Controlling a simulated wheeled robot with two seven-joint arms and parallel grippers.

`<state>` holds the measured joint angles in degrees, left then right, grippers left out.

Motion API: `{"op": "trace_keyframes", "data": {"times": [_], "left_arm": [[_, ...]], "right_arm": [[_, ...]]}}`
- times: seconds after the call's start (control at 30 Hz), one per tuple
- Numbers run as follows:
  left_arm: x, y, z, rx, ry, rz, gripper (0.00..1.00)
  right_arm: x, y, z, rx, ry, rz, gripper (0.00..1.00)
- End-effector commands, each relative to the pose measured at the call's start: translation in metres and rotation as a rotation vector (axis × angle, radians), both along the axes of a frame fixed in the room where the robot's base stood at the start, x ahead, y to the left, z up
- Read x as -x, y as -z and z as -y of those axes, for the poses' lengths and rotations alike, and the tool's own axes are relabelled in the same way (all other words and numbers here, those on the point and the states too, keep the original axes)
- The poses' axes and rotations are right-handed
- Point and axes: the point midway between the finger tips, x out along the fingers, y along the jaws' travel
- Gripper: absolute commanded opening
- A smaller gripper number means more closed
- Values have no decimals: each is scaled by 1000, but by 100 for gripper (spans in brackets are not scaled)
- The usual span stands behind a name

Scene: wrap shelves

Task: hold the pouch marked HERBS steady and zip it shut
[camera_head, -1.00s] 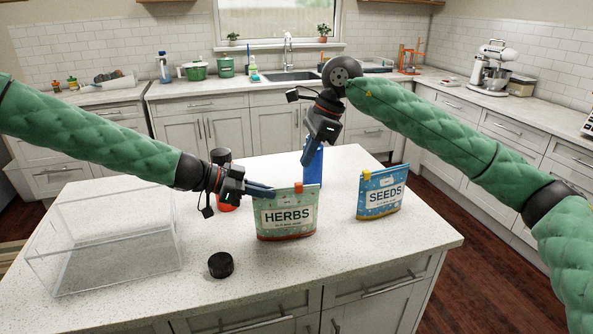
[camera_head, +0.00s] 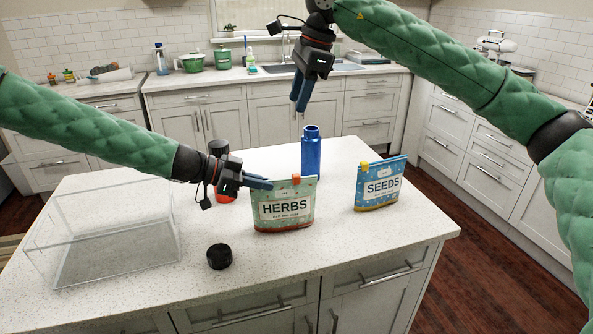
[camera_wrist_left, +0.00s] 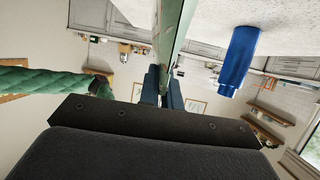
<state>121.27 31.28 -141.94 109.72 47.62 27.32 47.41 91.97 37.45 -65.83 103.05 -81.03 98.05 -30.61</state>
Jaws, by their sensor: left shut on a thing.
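The HERBS pouch (camera_head: 284,209) stands upright on the white island counter, light green with a red-brown bottom band. An orange zip slider (camera_head: 296,179) sits on its top edge, a little right of the middle. My left gripper (camera_head: 262,184) is shut on the pouch's upper left corner. In the left wrist view the pouch (camera_wrist_left: 172,35) shows edge-on between the fingers (camera_wrist_left: 161,90). My right gripper (camera_head: 301,93) hangs in the air above and behind the pouch, clear of it, fingers pointing down. Its two fingers look close together, and I see nothing between them.
The SEEDS pouch (camera_head: 379,186) stands to the right with a yellow slider at its left end. A blue bottle (camera_head: 311,152) stands open behind the HERBS pouch. A black cap (camera_head: 219,256) lies front left. A clear box (camera_head: 105,262) fills the counter's left side.

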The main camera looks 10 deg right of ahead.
Motion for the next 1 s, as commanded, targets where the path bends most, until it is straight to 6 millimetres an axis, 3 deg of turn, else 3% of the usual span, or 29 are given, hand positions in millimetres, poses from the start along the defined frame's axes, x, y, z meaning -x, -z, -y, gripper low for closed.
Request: {"op": "trace_keyframes", "data": {"times": [0.17, 0.5, 0.77, 1.0], "left_arm": [[0, 2, -1, -2, 0, -1, 0], [0, 1, -1, -2, -1, -1, 0], [0, 2, 0, -2, 0, -1, 0], [0, 2, 0, -2, 0, -1, 0]], "right_arm": [[1, 6, -13, 105, -5, 5, 40], [-2, 73, -10, 264, 38, -86, 40], [-2, 90, -8, 268, 67, -99, 40], [-2, 130, -7, 268, 66, -100, 40]]}}
